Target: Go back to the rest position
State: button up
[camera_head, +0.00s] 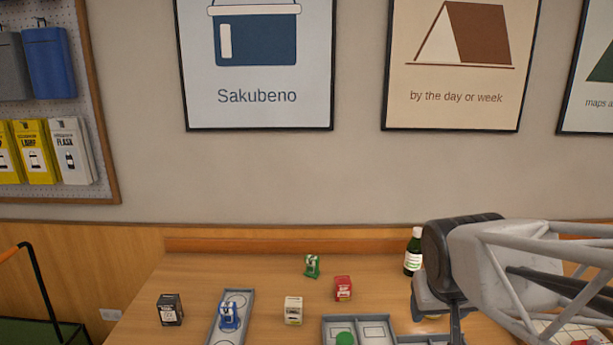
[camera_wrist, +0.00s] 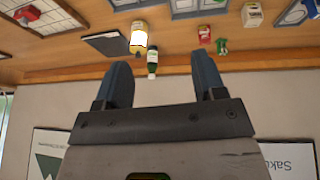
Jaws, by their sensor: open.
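My gripper shows in the wrist view (camera_wrist: 162,72) with its two dark fingers wide apart and nothing between them. That view is upside down, with the table at the top and the wall below. In the head view my arm reaches in from the right over the table's right part. The dark green bottle (camera_head: 413,252) stands just left of my arm there. The fingertips are not clear in the head view.
The wooden table (camera_head: 260,275) holds a black box (camera_head: 170,309), a blue item (camera_head: 229,315) on a grey tray (camera_head: 214,335), a cream box (camera_head: 293,310), a red box (camera_head: 343,288) and a green packet (camera_head: 312,266). Grey compartment trays (camera_head: 327,322) stand at the front. A wall (camera_head: 300,180) rises behind.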

jog(key=s+a+f+g+y, duration=0.1)
jog(key=s+a+g, duration=0.1)
jog(key=s, duration=0.7)
jog(key=shift+s+a, duration=0.25)
jog(key=shift+a, duration=0.5)
